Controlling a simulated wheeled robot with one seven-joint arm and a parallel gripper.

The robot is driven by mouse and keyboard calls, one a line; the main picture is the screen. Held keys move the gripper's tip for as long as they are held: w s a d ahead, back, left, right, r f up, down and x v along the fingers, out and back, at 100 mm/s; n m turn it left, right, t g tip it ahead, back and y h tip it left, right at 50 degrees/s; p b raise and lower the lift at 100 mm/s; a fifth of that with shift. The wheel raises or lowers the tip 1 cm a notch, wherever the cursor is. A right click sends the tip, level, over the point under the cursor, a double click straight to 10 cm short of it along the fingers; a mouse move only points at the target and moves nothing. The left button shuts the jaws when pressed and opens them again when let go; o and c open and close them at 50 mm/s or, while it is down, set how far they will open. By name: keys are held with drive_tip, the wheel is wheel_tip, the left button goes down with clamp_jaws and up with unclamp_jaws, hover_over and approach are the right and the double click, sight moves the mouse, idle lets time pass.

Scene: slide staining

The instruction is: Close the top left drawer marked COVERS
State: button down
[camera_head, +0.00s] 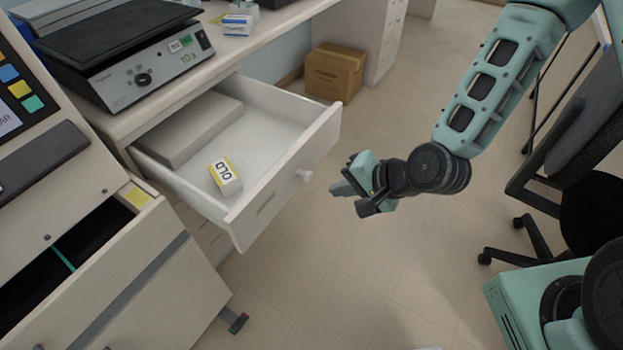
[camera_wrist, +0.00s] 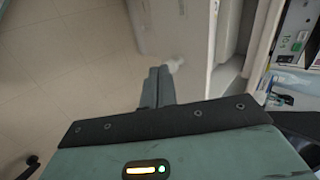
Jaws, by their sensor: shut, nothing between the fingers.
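No COVERS label is readable.
A scale (camera_head: 130,60) stands on the counter above the drawer. A cabinet at lower left has an open compartment (camera_head: 70,250). A cardboard box (camera_head: 334,72) sits on the floor behind. A black chair (camera_head: 580,150) stands at right. The floor before the drawer is clear.

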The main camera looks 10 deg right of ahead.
approach(288, 186)
drive_tip(key=shift+m, duration=0.4)
drive_tip(key=x, duration=0.5)
drive_tip(key=shift+s+d+f, duration=0.1)
drive_tip(key=shift+s+f, duration=0.1)
drive_tip(key=shift+f, duration=0.15)
drive_tip(key=shift+w+a, duration=0.35)
drive_tip(key=shift+a, duration=0.05)
